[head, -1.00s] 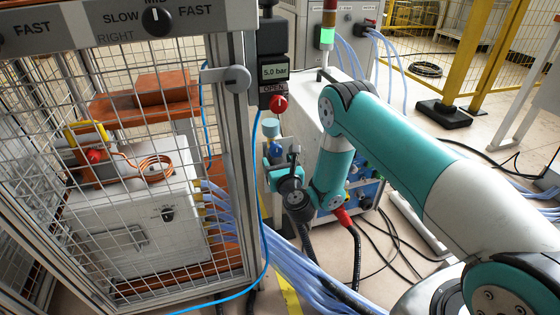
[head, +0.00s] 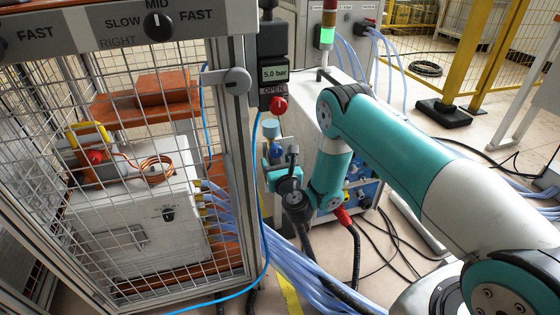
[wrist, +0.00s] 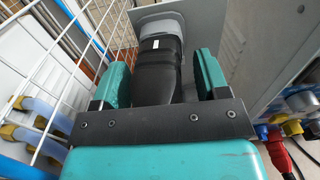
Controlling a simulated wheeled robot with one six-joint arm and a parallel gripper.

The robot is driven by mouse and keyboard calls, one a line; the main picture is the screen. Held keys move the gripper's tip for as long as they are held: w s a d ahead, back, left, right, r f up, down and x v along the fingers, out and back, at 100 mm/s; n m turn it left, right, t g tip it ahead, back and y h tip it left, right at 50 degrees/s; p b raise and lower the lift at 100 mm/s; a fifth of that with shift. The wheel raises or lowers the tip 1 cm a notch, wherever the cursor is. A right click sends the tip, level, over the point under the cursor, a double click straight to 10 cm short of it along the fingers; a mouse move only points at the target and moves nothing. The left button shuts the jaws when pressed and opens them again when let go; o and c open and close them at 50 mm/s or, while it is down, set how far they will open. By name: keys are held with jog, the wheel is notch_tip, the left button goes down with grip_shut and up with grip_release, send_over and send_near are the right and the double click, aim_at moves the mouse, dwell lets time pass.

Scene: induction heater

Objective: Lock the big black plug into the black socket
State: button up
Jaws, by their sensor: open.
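In the wrist view, my gripper (wrist: 162,77) is open, with one teal finger on each side of a thick black plug-like body (wrist: 161,72). Gaps show between this body and the fingers. Its far end has a light grey collar (wrist: 161,22) in front of a grey plate (wrist: 205,35). I cannot tell the socket apart from the plug here, or whether they are locked. In the head view, my gripper (head: 272,172) is beside the cage post, partly hidden by my own wrist. A thick black cable (head: 306,240) hangs below it.
A wire-mesh cage (head: 130,215) with a white heater box (head: 135,235) stands left. A light blue hose bundle (head: 285,265) runs below my gripper. A white cabinet (head: 300,105) stands behind my arm. A red plug (head: 343,217) is close to my wrist.

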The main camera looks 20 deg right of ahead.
jog(key=shift+w+a+r, duration=0.2)
jog(key=shift+w+r, duration=0.2)
jog(key=shift+r, duration=0.05)
jog(key=c, duration=1.1)
jog(key=shift+s+f+b, duration=0.2)
jog(key=shift+s+b, duration=0.1)
jog(key=shift+b, duration=0.1)
jog(key=shift+c, duration=0.4)
jog(key=shift+s+a+f+b, duration=0.1)
jog(key=shift+s+a+b, duration=0.1)
jog(key=shift+s+b, duration=0.6)
jog(key=shift+s+d+b, duration=0.2)
jog(key=shift+s+b, duration=0.2)
jog(key=shift+s, duration=0.65)
jog(key=shift+s+b, duration=0.55)
jog(key=shift+s, duration=0.4)
